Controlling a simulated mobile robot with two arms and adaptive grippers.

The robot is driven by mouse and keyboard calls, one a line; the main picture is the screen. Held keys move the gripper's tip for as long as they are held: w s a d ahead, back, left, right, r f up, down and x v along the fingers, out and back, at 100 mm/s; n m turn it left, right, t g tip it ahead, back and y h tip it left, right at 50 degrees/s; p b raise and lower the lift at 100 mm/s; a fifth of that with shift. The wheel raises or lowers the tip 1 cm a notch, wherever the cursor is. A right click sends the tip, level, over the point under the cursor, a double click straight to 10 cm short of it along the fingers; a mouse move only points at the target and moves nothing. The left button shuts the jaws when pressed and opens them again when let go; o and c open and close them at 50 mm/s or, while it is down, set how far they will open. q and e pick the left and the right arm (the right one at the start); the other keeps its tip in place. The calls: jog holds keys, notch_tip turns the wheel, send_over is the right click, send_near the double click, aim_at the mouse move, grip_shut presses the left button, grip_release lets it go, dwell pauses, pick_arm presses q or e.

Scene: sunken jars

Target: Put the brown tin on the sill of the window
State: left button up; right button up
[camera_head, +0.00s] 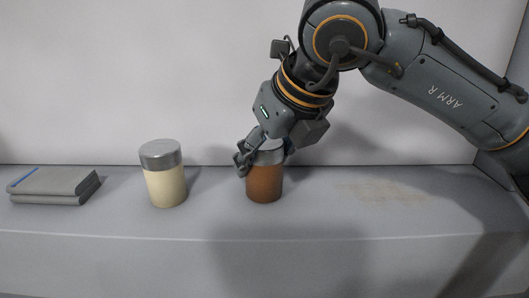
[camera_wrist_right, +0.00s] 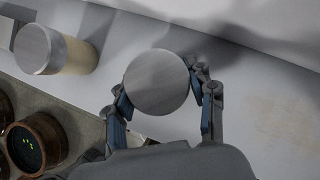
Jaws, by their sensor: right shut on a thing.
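The brown tin (camera_head: 264,184) with a grey lid is upright at the long grey ledge (camera_head: 150,250) below a pale wall. My right gripper (camera_head: 266,154) comes from above, its fingers closed around the tin's upper part. In the right wrist view the tin's round lid (camera_wrist_right: 156,82) sits between the two fingers and hides the body below. The base seems to be at the ledge surface; I cannot tell whether it touches. No window frame is visible. My left gripper is not in view.
A cream jar with a grey lid (camera_head: 164,174) stands left of the tin, and a folded grey cloth (camera_head: 54,186) lies farther left. The ledge right of the tin is clear except for a faint tan stain (camera_head: 384,192). Dark round jars (camera_wrist_right: 36,142) sit low left in the wrist view.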

jog(key=shift+f, duration=0.15)
jog(key=o, duration=1.3)
jog(key=shift+c, duration=0.2)
jog(key=shift+r, duration=0.25)
jog(key=shift+s+r, duration=0.15)
jog(key=shift+r, duration=0.05)
jog(key=b+v, duration=0.2)
jog(key=v, duration=0.9)
jog(key=shift+r, duration=0.2)
jog(key=shift+d, duration=0.1)
